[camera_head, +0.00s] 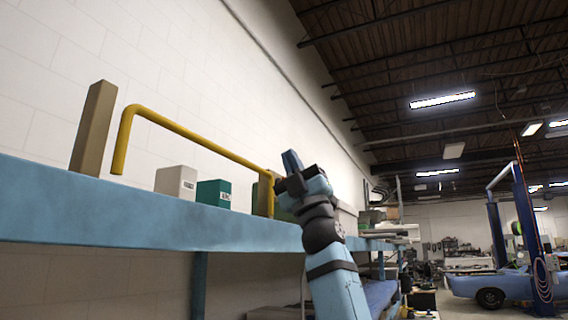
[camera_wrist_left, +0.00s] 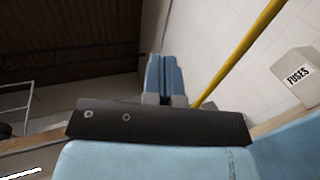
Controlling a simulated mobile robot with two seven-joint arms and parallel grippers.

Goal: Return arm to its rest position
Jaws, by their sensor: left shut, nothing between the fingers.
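My left arm comes up from the bottom centre of the head view. My left gripper (camera_head: 292,160) is raised near the right end of a yellow bent bar (camera_head: 195,137), above the front edge of a blue shelf (camera_head: 130,212). In the left wrist view the two blue fingers (camera_wrist_left: 166,75) are together, with nothing between them. The yellow bar (camera_wrist_left: 235,55) passes just right of the fingers there; whether they touch it I cannot tell. My right gripper is in neither view.
On the shelf stand a tall tan block (camera_head: 93,127), a pale box (camera_head: 176,182) and a green box (camera_head: 213,193). A box labelled FUSES (camera_wrist_left: 297,72) shows in the left wrist view. A blue car (camera_head: 490,284) and lift post (camera_head: 524,225) stand far right. Space above right is open.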

